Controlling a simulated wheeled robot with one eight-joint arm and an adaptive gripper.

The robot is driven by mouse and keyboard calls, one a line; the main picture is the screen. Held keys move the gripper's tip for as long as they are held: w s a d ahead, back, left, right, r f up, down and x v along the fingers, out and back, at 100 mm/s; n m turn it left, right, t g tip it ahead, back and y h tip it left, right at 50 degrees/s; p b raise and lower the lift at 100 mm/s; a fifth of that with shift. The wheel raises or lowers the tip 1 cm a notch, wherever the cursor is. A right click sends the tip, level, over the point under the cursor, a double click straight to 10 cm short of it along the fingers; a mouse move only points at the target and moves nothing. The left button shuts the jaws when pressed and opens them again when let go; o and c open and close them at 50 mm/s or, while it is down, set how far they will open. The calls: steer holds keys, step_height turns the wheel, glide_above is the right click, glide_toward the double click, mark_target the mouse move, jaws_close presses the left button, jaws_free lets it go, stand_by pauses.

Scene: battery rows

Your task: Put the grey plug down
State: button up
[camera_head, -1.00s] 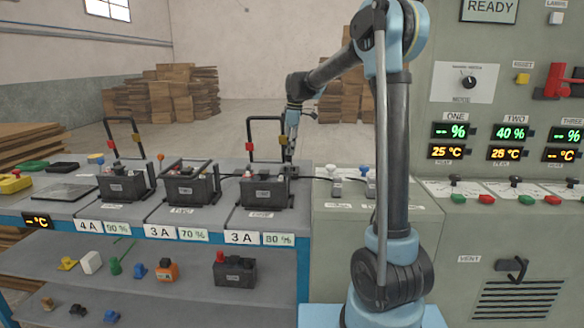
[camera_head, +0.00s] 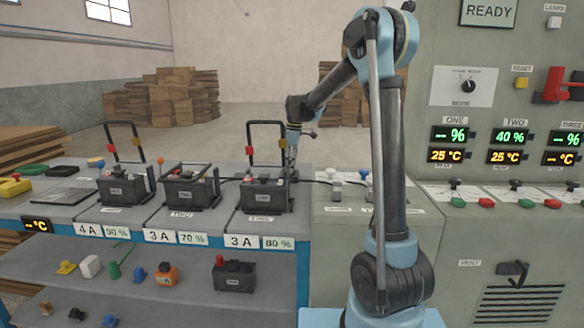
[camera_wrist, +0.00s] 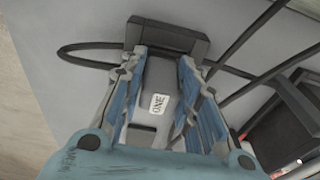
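The grey plug (camera_wrist: 160,82), with a white label reading ONE, lies between the two fingers of my gripper (camera_wrist: 163,62) in the wrist view. The fingertips appear to touch both its sides. A dark block (camera_wrist: 168,37) sits just beyond the fingertips; I cannot tell whether it is part of the plug. In the head view my gripper (camera_head: 291,150) is behind the right battery (camera_head: 263,194), partly hidden by its raised handle. The plug cannot be made out there.
Dark cables (camera_wrist: 85,47) run beside the gripper. Two more batteries (camera_head: 190,190) (camera_head: 122,188) stand left on the shelf top (camera_head: 225,222). A battery with a red cap (camera_head: 234,277) and small coloured parts are on the lower shelf.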

steer(key=shift+o, duration=1.1)
steer(key=shift+r, duration=0.1)
step_height(320, 180, up, 12)
steer(key=d, duration=0.1)
steer(key=shift+d, duration=0.2)
steer(key=shift+s, duration=0.1)
